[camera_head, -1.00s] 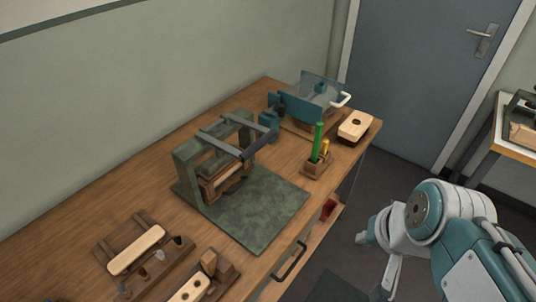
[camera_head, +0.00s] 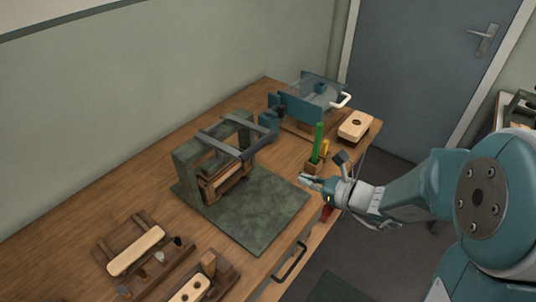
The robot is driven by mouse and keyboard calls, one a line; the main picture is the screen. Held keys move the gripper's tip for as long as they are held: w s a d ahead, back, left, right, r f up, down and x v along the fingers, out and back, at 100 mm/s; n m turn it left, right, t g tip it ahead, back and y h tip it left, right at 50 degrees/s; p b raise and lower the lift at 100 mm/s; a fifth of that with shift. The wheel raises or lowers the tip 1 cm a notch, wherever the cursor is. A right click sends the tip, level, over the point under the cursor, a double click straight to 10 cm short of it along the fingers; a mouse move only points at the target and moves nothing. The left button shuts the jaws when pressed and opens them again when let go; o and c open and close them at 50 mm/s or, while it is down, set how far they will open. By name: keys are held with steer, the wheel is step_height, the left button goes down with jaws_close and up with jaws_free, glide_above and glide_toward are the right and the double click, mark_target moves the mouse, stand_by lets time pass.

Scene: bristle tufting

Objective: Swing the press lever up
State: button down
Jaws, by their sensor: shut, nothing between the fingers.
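The press (camera_head: 186,170) is a dark green frame on a green base plate (camera_head: 256,212) on the bench. My gripper (camera_head: 303,179) is shut and empty. It is at the right side of the base plate, to the right of the lever and apart from it in the picture. Its height above the bench is hard to judge.
A small holder (camera_head: 313,167) with green and yellow tools stands just behind my gripper. A teal machine with a clear guard (camera_head: 310,95) and a wooden block (camera_head: 355,126) are at the far end. Wooden racks (camera_head: 136,250) lie at the near left. A wall (camera_head: 120,100) backs the bench.

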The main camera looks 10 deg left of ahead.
steer(key=w+a+r, duration=0.1)
steer(key=w+a, duration=0.5)
steer(key=a, duration=0.4)
stand_by(0.4)
steer(key=shift+r, duration=0.1)
steer(key=shift+s+a+r+h, duration=0.1)
steer(key=shift+r+h, duration=0.2)
steer(key=shift+r, duration=0.15)
